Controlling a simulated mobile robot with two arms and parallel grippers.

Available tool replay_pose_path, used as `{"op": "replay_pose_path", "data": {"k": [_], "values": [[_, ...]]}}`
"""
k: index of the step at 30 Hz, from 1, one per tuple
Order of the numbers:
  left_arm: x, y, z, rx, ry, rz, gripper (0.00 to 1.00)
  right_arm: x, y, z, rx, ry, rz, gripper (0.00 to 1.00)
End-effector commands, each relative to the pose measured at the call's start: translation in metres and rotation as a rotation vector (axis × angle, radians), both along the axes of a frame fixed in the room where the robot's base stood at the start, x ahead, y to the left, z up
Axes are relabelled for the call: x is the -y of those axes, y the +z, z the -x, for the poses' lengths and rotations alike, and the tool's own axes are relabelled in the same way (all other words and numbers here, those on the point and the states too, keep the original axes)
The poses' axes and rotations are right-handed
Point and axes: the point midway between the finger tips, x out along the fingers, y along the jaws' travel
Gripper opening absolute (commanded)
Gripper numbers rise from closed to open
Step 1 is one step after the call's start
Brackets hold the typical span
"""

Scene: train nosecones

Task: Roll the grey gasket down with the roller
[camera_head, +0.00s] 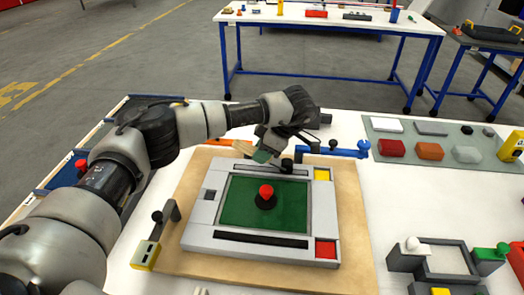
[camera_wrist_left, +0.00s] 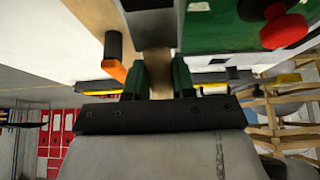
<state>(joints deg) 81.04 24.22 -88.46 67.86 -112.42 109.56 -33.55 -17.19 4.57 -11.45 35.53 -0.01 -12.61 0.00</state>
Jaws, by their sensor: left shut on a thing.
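A light grey rectangular frame (camera_head: 199,234) surrounds a green panel (camera_head: 235,205) and lies flat on a wooden board. I cannot tell the gasket apart from this grey frame. A black knob with a red top (camera_head: 266,192) stands on the green panel; it also shows in the left wrist view (camera_wrist_left: 284,28). My left gripper (camera_head: 264,153) is above the frame's far edge. Its green fingers (camera_wrist_left: 158,80) are shut on a wood-coloured piece, seemingly the roller's handle (camera_head: 238,148). A grey part (camera_wrist_left: 155,32) shows beyond the fingers, perhaps the roller. My right gripper is in neither view.
A dark clamp with a yellow base (camera_head: 146,254) stands left of the frame, and a blue clamp (camera_head: 342,151) at its far right. A grey mat (camera_head: 390,127) with several blocks lies at right. Grey fixtures (camera_head: 444,262) stand at the near right. White table is bare between them.

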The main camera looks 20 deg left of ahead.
Motion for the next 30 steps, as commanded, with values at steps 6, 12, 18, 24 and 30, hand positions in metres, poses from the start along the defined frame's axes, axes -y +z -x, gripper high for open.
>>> {"op": "replay_pose_path", "data": {"k": [6, 12, 18, 24, 30], "values": [[0.0000, 0.0005, 0.0012, -0.006, -0.002, -0.002, 0.00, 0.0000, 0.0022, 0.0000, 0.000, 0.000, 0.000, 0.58], [0.0000, 0.0014, 0.0011, -0.005, -0.002, -0.002, 0.00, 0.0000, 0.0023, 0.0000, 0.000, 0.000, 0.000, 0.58], [0.0001, 0.0022, 0.0007, -0.004, -0.002, -0.001, 0.00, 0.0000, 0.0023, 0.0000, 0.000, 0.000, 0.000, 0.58], [0.0034, 0.0024, -0.0007, -0.003, -0.001, 0.000, 0.00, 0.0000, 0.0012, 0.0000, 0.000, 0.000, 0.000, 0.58], [0.0097, 0.0025, -0.0024, -0.002, -0.001, -0.001, 0.00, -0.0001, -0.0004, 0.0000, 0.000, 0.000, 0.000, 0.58]]}}
